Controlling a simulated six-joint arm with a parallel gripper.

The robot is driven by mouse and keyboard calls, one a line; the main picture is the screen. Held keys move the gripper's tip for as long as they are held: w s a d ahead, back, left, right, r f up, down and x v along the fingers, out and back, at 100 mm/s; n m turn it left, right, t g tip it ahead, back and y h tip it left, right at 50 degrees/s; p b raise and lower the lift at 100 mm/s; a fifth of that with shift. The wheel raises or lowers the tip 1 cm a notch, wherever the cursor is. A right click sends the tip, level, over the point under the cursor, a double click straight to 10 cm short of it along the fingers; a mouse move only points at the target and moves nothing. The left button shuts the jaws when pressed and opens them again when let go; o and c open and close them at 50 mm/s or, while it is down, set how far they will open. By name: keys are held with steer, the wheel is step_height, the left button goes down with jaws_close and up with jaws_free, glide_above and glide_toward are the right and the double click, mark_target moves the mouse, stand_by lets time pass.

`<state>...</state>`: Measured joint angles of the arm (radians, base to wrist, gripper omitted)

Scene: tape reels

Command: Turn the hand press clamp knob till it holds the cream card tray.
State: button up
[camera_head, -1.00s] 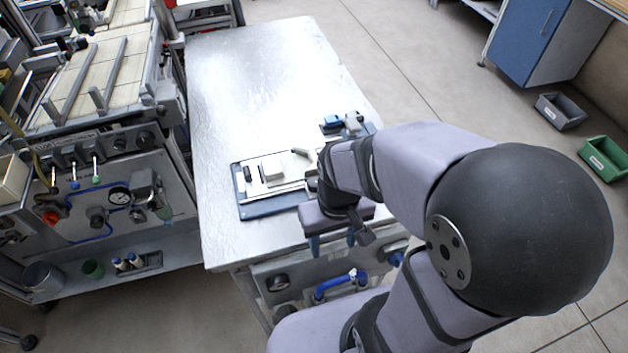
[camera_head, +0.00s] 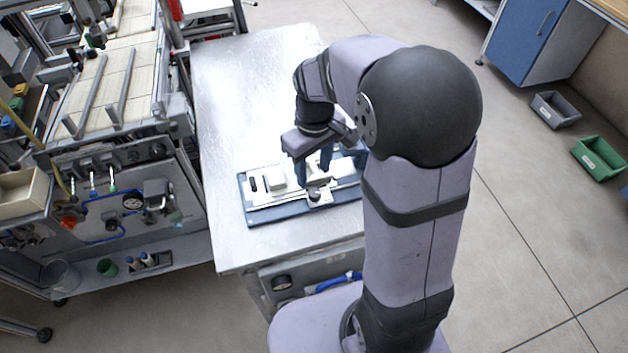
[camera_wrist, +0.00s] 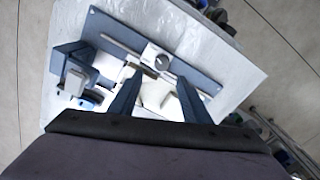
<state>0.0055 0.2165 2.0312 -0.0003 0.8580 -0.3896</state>
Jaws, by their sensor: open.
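The hand press is a blue base plate (camera_head: 254,210) with a pale metal top, lying on the steel table. The clamp knob (camera_head: 315,196) is a small dark round part at the plate's front edge side. In the wrist view the knob (camera_wrist: 162,62) is grey and sits on a pale block, just beyond the fingertips. A cream block (camera_head: 277,183), likely the card tray, lies left of my gripper. My gripper (camera_head: 314,175) is open, with blue fingers pointing down above the plate, behind the knob. In the wrist view my gripper (camera_wrist: 160,82) shows nothing held. Pale parts beneath it are partly hidden.
The steel table (camera_head: 235,90) is clear at its back and left. A machine with gauges and levers (camera_head: 115,200) stands at the left. Grey (camera_head: 556,109) and green (camera_head: 598,157) bins stand on the floor at the right. My arm covers the table's right side.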

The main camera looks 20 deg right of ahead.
mark_target(314, 192)
steer(key=shift+w+r+n, duration=0.15)
steer(key=shift+r+n, duration=0.25)
steer(key=shift+n, duration=0.4)
steer(key=shift+s+n, duration=0.4)
steer(key=shift+n, duration=1.1)
steer(key=shift+f, duration=0.1)
steer(key=shift+f+p, duration=0.55)
steer(key=shift+f, duration=3)
steer(key=c, duration=1.1)
